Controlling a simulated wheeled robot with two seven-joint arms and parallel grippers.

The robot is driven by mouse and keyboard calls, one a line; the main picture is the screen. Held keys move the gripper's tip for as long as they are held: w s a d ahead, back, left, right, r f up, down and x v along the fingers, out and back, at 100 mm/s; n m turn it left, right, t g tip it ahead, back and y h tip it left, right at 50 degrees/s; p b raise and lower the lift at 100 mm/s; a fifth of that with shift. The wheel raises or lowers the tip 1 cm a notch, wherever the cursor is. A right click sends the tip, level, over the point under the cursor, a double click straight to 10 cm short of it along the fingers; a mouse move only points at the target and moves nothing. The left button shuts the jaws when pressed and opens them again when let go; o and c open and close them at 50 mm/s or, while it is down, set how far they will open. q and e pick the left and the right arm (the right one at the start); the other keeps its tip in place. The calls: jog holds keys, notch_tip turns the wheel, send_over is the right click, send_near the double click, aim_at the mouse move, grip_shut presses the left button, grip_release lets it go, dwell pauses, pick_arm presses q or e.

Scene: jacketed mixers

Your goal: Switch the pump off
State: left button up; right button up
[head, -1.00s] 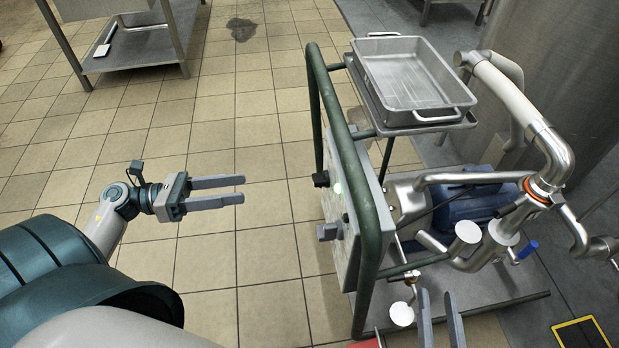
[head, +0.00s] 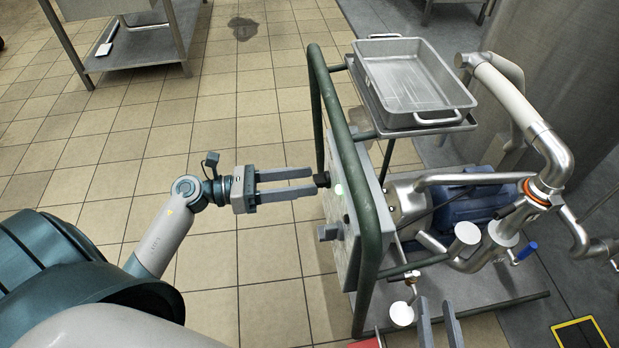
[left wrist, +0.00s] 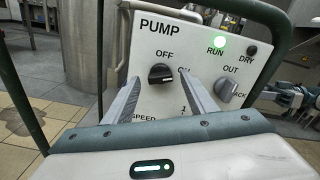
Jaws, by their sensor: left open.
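The pump's panel (left wrist: 145,50) carries a black OFF/ON knob (left wrist: 160,74) below the word PUMP. Which word the knob points to is not clear to me. The green RUN lamp (left wrist: 220,50) is lit. In the head view the panel (head: 341,240) stands in a green tube frame, and the black knob (head: 321,179) sticks out to the left. My left gripper (head: 314,181) is open, its fingertips close to the knob, one on either side in the wrist view (left wrist: 163,78). Contact cannot be told. My right gripper (head: 438,308) is open and empty at the bottom.
A grey OUT/BACK knob (left wrist: 226,88) and a dark DRY lamp (left wrist: 251,51) are on the panel's right. The green frame (head: 352,170) rises beside the panel. A metal tray (head: 415,80) sits on top, with pipes (head: 515,100) to the right.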

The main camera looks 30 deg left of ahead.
pick_arm(q)
jog(key=shift+x, duration=1.15)
jog(key=shift+c, duration=0.4)
jog(key=c, duration=1)
